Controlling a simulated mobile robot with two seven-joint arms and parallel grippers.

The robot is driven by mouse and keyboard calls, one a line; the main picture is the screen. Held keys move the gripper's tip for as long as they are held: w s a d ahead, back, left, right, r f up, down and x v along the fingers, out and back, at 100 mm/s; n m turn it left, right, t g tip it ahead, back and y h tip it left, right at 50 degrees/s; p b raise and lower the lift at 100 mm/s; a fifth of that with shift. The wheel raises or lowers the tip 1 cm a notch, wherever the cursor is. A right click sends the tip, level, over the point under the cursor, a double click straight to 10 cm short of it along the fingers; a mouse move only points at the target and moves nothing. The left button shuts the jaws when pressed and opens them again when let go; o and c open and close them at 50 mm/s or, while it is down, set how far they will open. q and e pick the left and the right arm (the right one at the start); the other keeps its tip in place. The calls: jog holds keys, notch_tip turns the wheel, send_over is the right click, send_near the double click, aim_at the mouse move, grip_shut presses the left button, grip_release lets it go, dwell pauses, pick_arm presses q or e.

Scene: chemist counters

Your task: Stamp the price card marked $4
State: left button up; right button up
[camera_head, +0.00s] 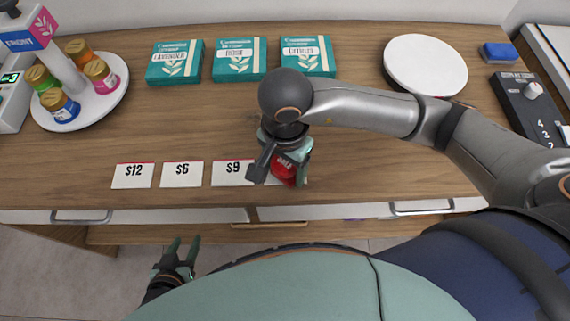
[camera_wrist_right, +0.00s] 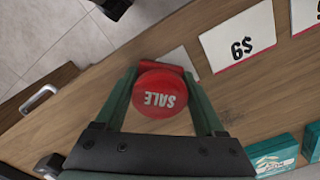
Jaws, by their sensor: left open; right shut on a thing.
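My right gripper (camera_head: 279,174) is shut on a red round stamp (camera_head: 285,168) with "SALE" on its top. The stamp (camera_wrist_right: 160,93) also shows between the fingers in the right wrist view. It is over or on a white price card (camera_wrist_right: 180,58), at the right end of the card row. That card's mark is hidden; I cannot tell whether the stamp touches it. The other cards read $12 (camera_head: 133,176), $6 (camera_head: 182,175) and $9 (camera_head: 231,173). My left gripper (camera_head: 180,254) is open and empty, in front of the counter.
Several teal boxes (camera_head: 239,60) lie at the back of the wooden counter (camera_head: 150,120). A white round stand (camera_head: 110,104) with several small jars is at left. A white disc (camera_head: 425,64), a blue block (camera_head: 499,53) and a dark panel (camera_head: 524,108) are at right.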

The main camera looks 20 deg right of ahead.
jog(key=shift+r+p, duration=1.9)
jog(key=shift+r, duration=1.6)
